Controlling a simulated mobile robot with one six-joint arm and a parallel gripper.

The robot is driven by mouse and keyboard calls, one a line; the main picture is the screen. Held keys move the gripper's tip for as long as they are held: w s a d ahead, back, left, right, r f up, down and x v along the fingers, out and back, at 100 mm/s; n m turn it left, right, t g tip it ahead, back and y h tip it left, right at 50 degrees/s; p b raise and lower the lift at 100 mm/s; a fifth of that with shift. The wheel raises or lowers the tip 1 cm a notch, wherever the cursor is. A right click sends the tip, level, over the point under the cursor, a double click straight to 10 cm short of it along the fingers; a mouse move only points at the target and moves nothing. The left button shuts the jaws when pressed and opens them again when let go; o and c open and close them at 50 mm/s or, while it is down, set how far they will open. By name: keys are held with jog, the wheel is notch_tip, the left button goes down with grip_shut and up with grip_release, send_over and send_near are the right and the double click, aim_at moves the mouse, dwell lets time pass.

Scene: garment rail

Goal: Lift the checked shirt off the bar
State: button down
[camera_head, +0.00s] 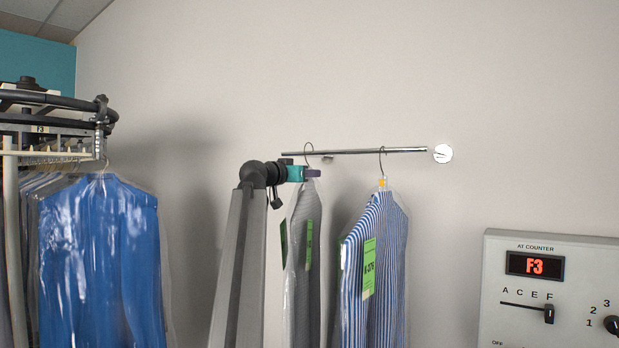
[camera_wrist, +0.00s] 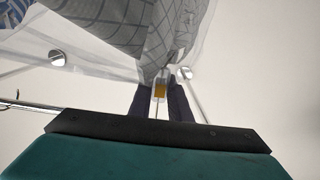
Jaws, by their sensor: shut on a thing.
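The checked shirt (camera_head: 303,252) hangs in clear plastic below my gripper in the head view, grey with a green tag. In the wrist view the shirt (camera_wrist: 125,15) shows its grey grid pattern at the top. My gripper (camera_head: 313,173) is at the top of its hanger, just below the bar. In the wrist view its dark fingers (camera_wrist: 160,103) are shut around the hanger neck, with a yellow piece between them. The hanger hook (camera_head: 309,148) arches above the metal bar (camera_head: 350,152); I cannot tell if it touches the bar.
A blue striped shirt (camera_head: 375,265) with a green tag hangs close to the right on the same bar. The bar meets the wall at a round plate (camera_head: 442,153). Bagged blue garments (camera_head: 98,260) hang on a rack at left. A control panel (camera_head: 550,290) stands at lower right.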

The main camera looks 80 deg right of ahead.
jog(key=shift+r, duration=0.6)
jog(key=shift+a, duration=0.1)
jog(key=b+v, duration=0.1)
jog(key=v, duration=0.6)
dwell(1.4)
dwell(0.5)
jog(key=p+v, duration=0.2)
jog(key=v, duration=3.9)
jog(key=shift+w+a, duration=0.2)
jog(key=shift+a, duration=0.15)
dwell(2.2)
